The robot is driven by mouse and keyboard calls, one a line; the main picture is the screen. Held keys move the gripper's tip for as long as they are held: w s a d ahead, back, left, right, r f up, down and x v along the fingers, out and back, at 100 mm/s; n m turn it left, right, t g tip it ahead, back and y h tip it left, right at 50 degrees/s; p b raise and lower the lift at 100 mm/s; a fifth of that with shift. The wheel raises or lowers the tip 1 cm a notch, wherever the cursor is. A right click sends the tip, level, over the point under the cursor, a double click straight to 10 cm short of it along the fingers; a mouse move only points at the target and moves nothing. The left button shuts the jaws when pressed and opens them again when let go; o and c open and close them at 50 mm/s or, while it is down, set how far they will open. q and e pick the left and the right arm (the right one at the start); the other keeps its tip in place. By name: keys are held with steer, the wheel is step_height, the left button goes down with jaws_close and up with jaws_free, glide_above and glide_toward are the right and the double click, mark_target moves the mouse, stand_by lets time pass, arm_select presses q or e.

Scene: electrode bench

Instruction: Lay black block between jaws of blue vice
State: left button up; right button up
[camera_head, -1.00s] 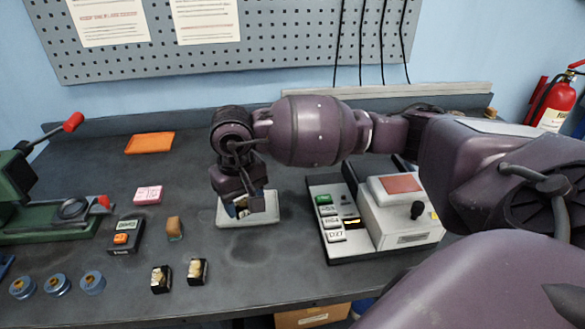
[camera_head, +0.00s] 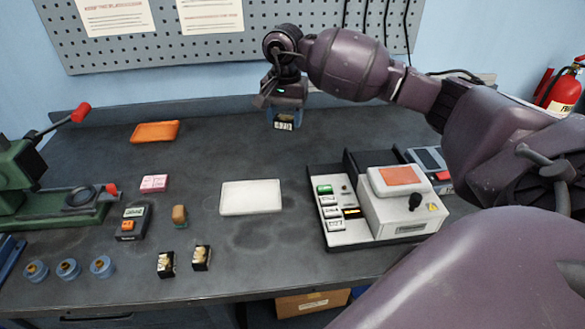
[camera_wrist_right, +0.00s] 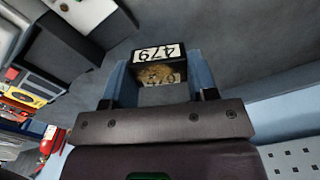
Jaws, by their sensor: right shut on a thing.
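My right gripper (camera_head: 285,106) is raised toward the back of the bench. It is shut on a black block (camera_head: 284,124) with a white label. In the right wrist view the block (camera_wrist_right: 158,72) sits between the two blue-grey fingers, its label reading 479 and a gold-brown patch on one face. A blue part (camera_head: 8,256), perhaps the blue vice, is cut off at the left edge of the head view; its jaws cannot be made out. My left gripper is not in view.
A white tray (camera_head: 250,197) is empty at mid-bench. Two other black blocks (camera_head: 166,264) (camera_head: 201,257) stand near the front edge. A green machine with a red-tipped lever (camera_head: 25,195) is at left, a labelled box unit (camera_head: 398,205) at right. Bench behind the tray is clear.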

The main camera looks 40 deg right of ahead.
mark_target(286, 178)
step_height(286, 178, down, 17)
steer(key=shift+r, duration=0.15)
stand_by(0.5)
steer(key=o, duration=1.2)
steer(key=shift+c, duration=0.2)
